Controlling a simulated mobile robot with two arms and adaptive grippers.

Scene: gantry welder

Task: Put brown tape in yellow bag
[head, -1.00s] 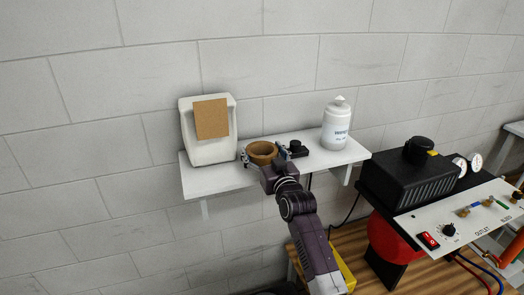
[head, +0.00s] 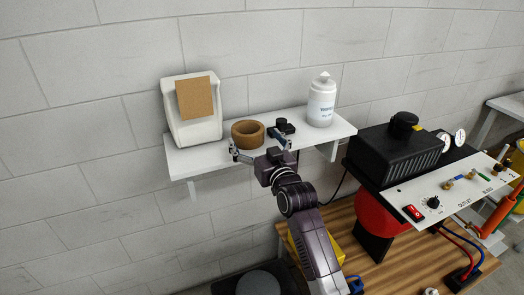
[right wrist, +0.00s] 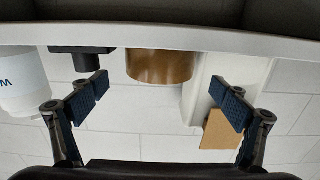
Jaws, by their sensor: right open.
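The brown tape (head: 248,134), a round roll, rests on the white wall shelf (head: 212,158). It also shows in the right wrist view (right wrist: 160,66), upside down, beyond the fingers. My right gripper (head: 258,146) is open and empty just in front of the tape; its fingers are spread wider than the roll and look apart from it. In the right wrist view the open gripper (right wrist: 162,102) has the roll roughly centred between its fingertips. A yellow thing (head: 340,243), perhaps the yellow bag, stands on the wooden table, largely hidden behind my right arm. My left gripper is not in view.
On the shelf, a white container with a brown panel (head: 192,110) stands left of the tape. A small black object (head: 284,127) and a white bottle (head: 321,100) stand right. A black machine with gauges (head: 395,150) stands over the wooden table (head: 400,262).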

